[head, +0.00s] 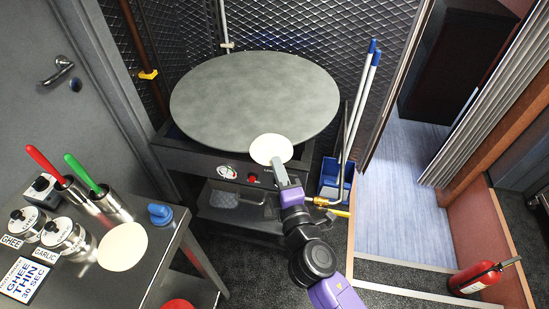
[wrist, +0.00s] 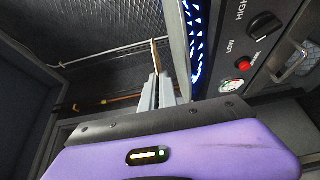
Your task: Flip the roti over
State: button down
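The roti (head: 271,150) is a pale flat disc at the front edge of the large round grey griddle (head: 250,100), overlapping its rim in the head view. My gripper (head: 279,171) reaches it from the front. In the wrist view my fingertips (wrist: 163,88) are close together on the near edge of the roti (wrist: 155,55), which shows edge-on as a thin brownish strip. A gap shows between this strip and the griddle's edge (wrist: 177,40), so the roti appears held just above the plate. Its underside is hidden in the head view.
Blue flames (wrist: 196,40) burn under the griddle. A side table at left holds another pale disc (head: 123,247), red- and green-handled tools in metal cups, and ghee and garlic jars (head: 65,238). Blue-handled poles (head: 361,100) stand right of the griddle. Most of the griddle is bare.

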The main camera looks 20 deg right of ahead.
jog(key=shift+s+a+r, duration=0.15)
jog(key=shift+s+r, duration=0.2)
jog(key=shift+s, duration=0.55)
jog(key=shift+s+a+r, duration=0.1)
jog(key=shift+s+r, duration=0.2)
jog(key=shift+s, duration=0.65)
jog(key=shift+s+a+r, duration=0.15)
jog(key=shift+s+r, duration=0.2)
jog(key=shift+s, duration=0.55)
